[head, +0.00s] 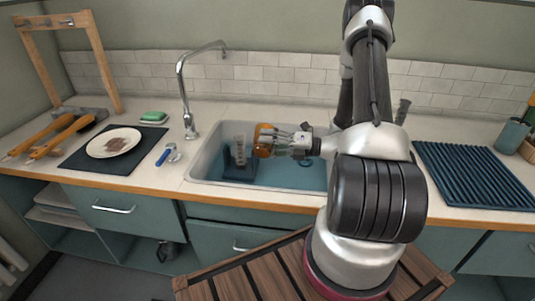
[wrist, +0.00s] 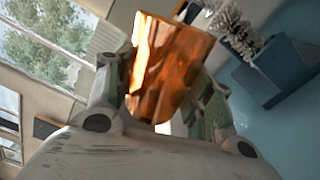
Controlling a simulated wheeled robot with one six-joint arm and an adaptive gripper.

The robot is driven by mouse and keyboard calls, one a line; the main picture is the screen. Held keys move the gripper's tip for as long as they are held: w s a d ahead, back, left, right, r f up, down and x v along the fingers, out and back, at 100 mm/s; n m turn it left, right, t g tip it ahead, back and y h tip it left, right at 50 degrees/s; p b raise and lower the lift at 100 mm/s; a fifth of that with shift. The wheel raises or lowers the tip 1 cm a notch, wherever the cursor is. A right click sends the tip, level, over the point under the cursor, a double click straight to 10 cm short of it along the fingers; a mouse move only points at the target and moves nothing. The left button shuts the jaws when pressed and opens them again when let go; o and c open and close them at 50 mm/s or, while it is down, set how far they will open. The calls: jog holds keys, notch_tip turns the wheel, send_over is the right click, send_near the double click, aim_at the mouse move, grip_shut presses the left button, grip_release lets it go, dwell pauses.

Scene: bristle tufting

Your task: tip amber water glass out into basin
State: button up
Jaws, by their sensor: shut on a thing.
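The amber water glass (head: 264,140) is in my gripper (head: 283,141) over the sink basin (head: 208,155) in the head view. My gripper is shut on it, with the fingers on either side of the glass. In the wrist view the amber glass (wrist: 170,65) fills the middle between the fingers (wrist: 165,95). The glass looks roughly upright in the head view. Whether any water is in it cannot be told. The basin's floor is bluish, and my arm hides its right part.
A dark blue holder (head: 239,165) with a pale brush stands in the basin just left of the glass. The chrome faucet (head: 182,85) rises behind on the left. A plate (head: 113,142) lies on a dark mat, and a ribbed drying mat (head: 475,172) lies right.

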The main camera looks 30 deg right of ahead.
aim_at(266, 152)
jog(key=n, duration=0.1)
jog(key=r+n, duration=0.1)
jog(key=n, duration=0.1)
jog(key=shift+f+n, duration=0.15)
jog(key=shift+n, duration=0.55)
jog(key=shift+w+f+n, duration=0.1)
jog(key=shift+f+n, duration=0.3)
jog(key=shift+n, duration=0.2)
jog(key=shift+f+n+b, duration=0.3)
jog(key=shift+n, duration=0.2)
jog(key=shift+s+a+r+n, duration=0.1)
jog(key=shift+s+a+n, duration=0.2)
jog(key=shift+n, duration=0.3)
jog(key=shift+s+a+r+n, duration=0.15)
jog(key=shift+s+n, duration=0.15)
jog(key=shift+n, duration=0.3)
jog(key=n, duration=0.1)
jog(key=s+f+n+b, duration=0.1)
jog(key=n, duration=0.1)
jog(key=shift+a+f, duration=0.3)
jog(key=shift+a, duration=0.05)
jog(key=shift+s+a+f+n, duration=0.15)
jog(key=shift+s+f+n, duration=0.05)
jog(key=shift+f+n, duration=0.4)
jog(key=shift+s+a+f+n, duration=0.1)
jog(key=shift+s+f+n, duration=0.05)
jog(key=shift+f+n, duration=0.45)
